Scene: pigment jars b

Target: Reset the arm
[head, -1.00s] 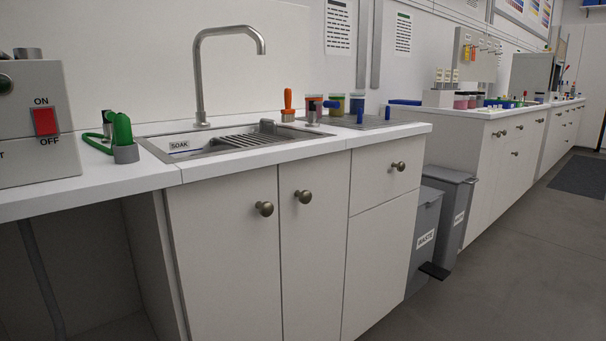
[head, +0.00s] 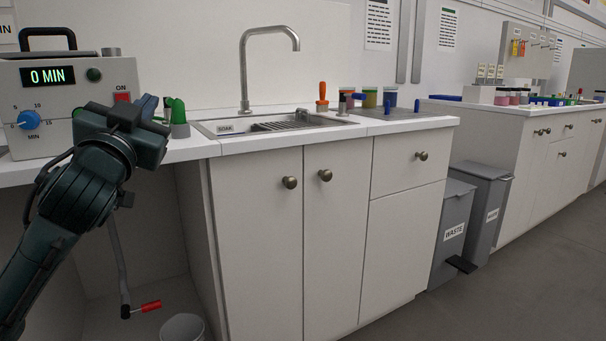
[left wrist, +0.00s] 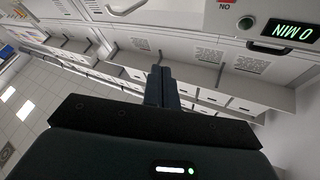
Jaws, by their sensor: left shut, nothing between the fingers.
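My left gripper (head: 146,110) is in the head view at the left, in front of the counter edge and the timer machine. In the left wrist view its two dark fingers (left wrist: 161,86) lie together with nothing between them. It is shut and empty. My dark left arm comes up from the lower left of the head view. My right gripper is in neither view.
The timer machine (head: 52,95) reads 0 MIN and stands on the counter behind my left arm. A green-handled tool (head: 177,112) is close to the gripper. The sink (head: 270,124), several jars and a waste bin (head: 452,225) are to the right. The floor at right is clear.

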